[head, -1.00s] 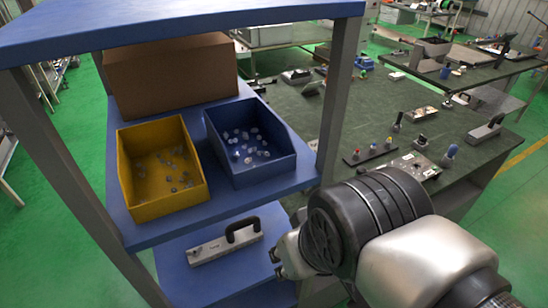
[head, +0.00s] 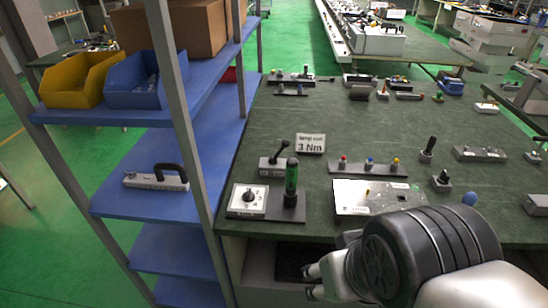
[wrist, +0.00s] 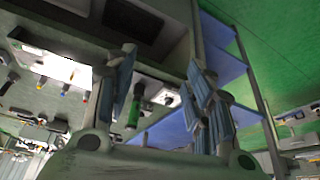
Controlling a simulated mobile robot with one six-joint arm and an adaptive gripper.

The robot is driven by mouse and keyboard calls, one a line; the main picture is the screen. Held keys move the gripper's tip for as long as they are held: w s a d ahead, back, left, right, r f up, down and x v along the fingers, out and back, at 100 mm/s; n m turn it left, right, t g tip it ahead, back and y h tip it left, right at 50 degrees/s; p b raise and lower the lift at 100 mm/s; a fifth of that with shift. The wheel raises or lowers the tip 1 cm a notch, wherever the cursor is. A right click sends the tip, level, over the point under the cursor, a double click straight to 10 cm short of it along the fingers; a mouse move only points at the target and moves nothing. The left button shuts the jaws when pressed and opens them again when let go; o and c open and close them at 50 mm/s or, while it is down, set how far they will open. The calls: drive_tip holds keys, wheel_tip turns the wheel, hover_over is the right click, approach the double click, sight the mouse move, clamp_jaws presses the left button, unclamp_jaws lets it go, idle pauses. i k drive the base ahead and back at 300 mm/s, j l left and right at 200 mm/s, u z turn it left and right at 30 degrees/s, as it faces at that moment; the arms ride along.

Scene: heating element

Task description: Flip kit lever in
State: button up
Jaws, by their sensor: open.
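Several levers are in view, and I cannot tell which one is the kit lever. A small grey device with a black-knobbed lever (head: 276,158) stands on the dark green workbench, its lever tilted up to the right. A grey bar with a black handle (head: 158,179) lies on the blue shelf at left. A short black lever (head: 428,147) stands upright on the right of the bench. My gripper (head: 312,281) is low in front of the bench, apart from all of these. In the wrist view my gripper (wrist: 166,98) has its fingers spread, with nothing between them.
A dial box (head: 248,200) and a green-handled tool (head: 291,178) stand at the bench's front left corner. A metal box (head: 360,196) lies right of them. A shelf post (head: 181,125) rises at left. The middle of the bench (head: 330,115) is mostly clear.

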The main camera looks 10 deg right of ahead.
sight(285, 143)
drive_tip(key=l, duration=0.25)
drive_tip(key=i+l, duration=0.2)
drive_tip(key=i, duration=0.25)
drive_tip(key=i+l+z, duration=0.15)
drive_tip(key=i, duration=0.3)
